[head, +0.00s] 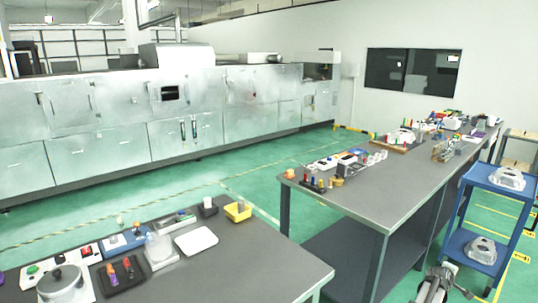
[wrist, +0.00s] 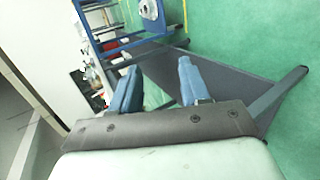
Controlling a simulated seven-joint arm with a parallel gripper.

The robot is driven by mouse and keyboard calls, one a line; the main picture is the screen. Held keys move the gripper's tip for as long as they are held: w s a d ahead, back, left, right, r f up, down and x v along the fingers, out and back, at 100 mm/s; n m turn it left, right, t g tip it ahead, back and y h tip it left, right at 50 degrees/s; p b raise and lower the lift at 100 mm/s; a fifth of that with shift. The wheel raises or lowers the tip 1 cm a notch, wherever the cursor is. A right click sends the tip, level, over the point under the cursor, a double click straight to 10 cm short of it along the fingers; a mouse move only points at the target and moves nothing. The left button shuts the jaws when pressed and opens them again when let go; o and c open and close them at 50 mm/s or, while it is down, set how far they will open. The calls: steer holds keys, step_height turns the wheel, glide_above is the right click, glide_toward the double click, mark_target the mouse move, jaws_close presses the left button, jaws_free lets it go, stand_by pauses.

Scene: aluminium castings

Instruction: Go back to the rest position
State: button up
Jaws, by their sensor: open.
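My gripper (head: 442,275) shows at the bottom edge of the head view, low in front of the blue cart and to the right of the long grey table. In the wrist view its two blue fingers (wrist: 159,68) stand apart with nothing between them. One aluminium casting (head: 508,180) sits on the top shelf of the blue cart. A second casting (head: 482,250) sits on the lower shelf. A casting (wrist: 149,9) also shows at the top of the wrist view. My gripper touches none of them.
The blue cart (head: 468,213) stands at the right. The long grey table (head: 385,200) carries several small items. A nearer grey table (head: 265,262) holds a pot, trays and a yellow bin (head: 238,211). Green floor (head: 245,180) lies open between the tables and the metal machine line (head: 130,125).

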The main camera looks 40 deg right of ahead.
steer(key=s+a+f+y, duration=0.1)
steer(key=s+a+f, duration=0.25)
steer(key=f, duration=0.35)
steer(key=w+a+f+t+y, duration=0.1)
steer(key=w+a+f+y, duration=0.3)
steer(key=w+a+f, duration=1.15)
steer(key=w+a+f+n+y, duration=0.1)
steer(key=w+a+f+y, duration=0.3)
steer(key=a, duration=0.8)
steer(key=w+a+f+g, duration=0.1)
steer(key=w+a+f, duration=0.3)
steer(key=a, duration=0.9)
steer(key=w+a+f+n+y, duration=0.15)
steer(key=w+a, duration=0.45)
steer(key=a, duration=0.6)
steer(key=s+a+f+m+g, duration=0.1)
steer(key=s+a+g, duration=0.2)
steer(key=a, duration=1.2)
steer(key=s+a+f+m+g+y, duration=0.1)
steer(key=s+a+g, duration=0.1)
steer(key=s+a, duration=0.8)
steer(key=a, duration=0.5)
steer(key=shift+g, duration=0.4)
